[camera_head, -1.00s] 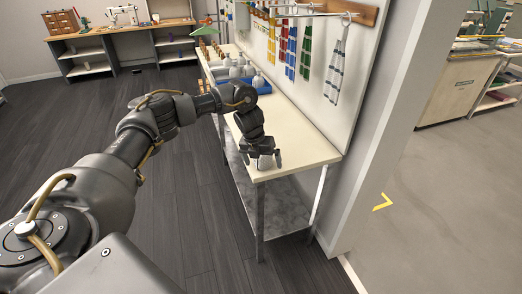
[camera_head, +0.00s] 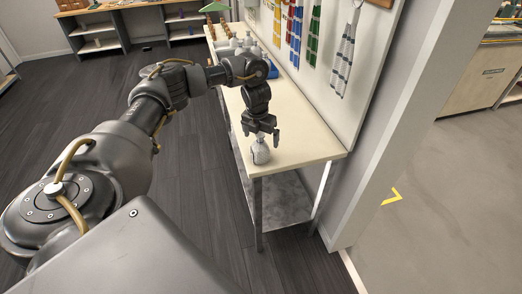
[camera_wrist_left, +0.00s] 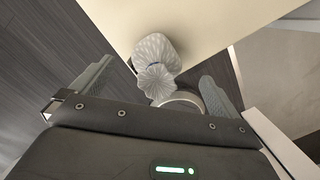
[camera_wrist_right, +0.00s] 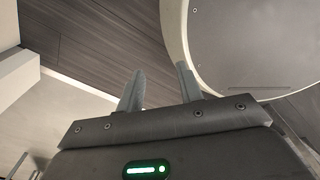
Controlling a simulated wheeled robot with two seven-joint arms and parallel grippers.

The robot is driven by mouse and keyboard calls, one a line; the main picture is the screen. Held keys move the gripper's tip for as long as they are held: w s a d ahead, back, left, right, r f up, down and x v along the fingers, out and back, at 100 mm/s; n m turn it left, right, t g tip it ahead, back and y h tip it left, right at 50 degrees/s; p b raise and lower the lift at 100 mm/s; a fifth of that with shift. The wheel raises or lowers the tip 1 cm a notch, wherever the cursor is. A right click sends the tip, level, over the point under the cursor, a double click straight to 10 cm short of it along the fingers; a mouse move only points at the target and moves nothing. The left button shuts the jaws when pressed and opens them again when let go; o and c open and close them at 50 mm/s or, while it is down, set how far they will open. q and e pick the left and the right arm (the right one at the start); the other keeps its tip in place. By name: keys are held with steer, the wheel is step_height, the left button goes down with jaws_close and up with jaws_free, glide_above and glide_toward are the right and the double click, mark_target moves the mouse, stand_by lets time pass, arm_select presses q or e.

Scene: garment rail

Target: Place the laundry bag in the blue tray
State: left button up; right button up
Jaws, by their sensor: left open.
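The laundry bag (camera_head: 260,152) is a small, pale grey-white bag with a gathered neck. It stands on the near end of the cream bench top, close to its left edge. My left gripper (camera_head: 260,134) is above the bag, fingers pointing down and apart. In the left wrist view, the bag (camera_wrist_left: 157,50) lies just beyond the open fingers (camera_wrist_left: 158,84), its gathered top towards me. The blue tray (camera_head: 273,72) is farther back on the bench, mostly hidden behind my left arm. My right gripper (camera_wrist_right: 160,68) shows only in the right wrist view, its fingers apart and empty.
White bottles (camera_head: 236,45) stand farther back on the bench. Coloured straps and a grey striped one (camera_head: 345,55) hang on the wall panel at the bench's right. The bench top (camera_head: 298,130) is clear between bag and tray.

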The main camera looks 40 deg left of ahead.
mark_target(261, 144)
arm_select(q)
steer(key=shift+s+f, duration=0.1)
steer(key=shift+s+f+p, duration=0.1)
steer(key=shift+f+p, duration=0.25)
steer(key=shift+p, duration=0.25)
steer(key=f, duration=0.2)
steer(key=w+f, duration=0.1)
steer(key=f, duration=0.1)
steer(key=shift+a+p, duration=0.2)
steer(key=shift+p, duration=0.15)
steer(key=shift+s+r, duration=0.15)
steer(key=shift+c, duration=0.9)
steer(key=c, duration=0.8)
arm_select(e)
steer(key=shift+w+a+r, duration=0.25)
steer(key=shift+w+r, duration=0.7)
steer(key=shift+w, duration=0.05)
